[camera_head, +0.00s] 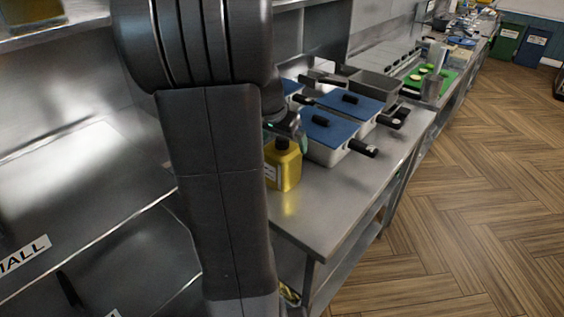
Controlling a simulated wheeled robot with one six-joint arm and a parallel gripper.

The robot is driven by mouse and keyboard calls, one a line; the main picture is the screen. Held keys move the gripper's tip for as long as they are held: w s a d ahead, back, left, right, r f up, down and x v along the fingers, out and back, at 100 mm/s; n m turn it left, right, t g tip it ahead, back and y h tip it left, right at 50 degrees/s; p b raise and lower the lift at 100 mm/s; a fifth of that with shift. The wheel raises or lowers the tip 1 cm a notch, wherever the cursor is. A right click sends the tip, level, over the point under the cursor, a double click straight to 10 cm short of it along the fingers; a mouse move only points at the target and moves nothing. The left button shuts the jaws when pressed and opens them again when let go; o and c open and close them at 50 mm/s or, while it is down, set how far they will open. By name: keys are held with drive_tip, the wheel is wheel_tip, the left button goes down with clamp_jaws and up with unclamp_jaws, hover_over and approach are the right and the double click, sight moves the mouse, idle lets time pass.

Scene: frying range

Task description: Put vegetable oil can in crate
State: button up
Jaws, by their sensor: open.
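The vegetable oil can (288,169) is a yellow container with a dark cap and a pale label. It stands upright on the steel counter, and my arm hides its left side. The end of my arm with my gripper (286,128) is partly visible just above the can's cap. The fingers are mostly hidden behind my arm, and I cannot tell whether they touch the cap. My gripper is open. I cannot make out a crate in this view.
Containers with blue lids (352,102) and black handles stand close behind and right of the can. The steel counter (330,205) is clear in front of the can. A green cutting board (443,82) lies farther back. Wooden floor (470,210) is open at right.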

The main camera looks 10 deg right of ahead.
drive_tip(key=shift+x, duration=1.1)
drive_tip(key=c, duration=1.3)
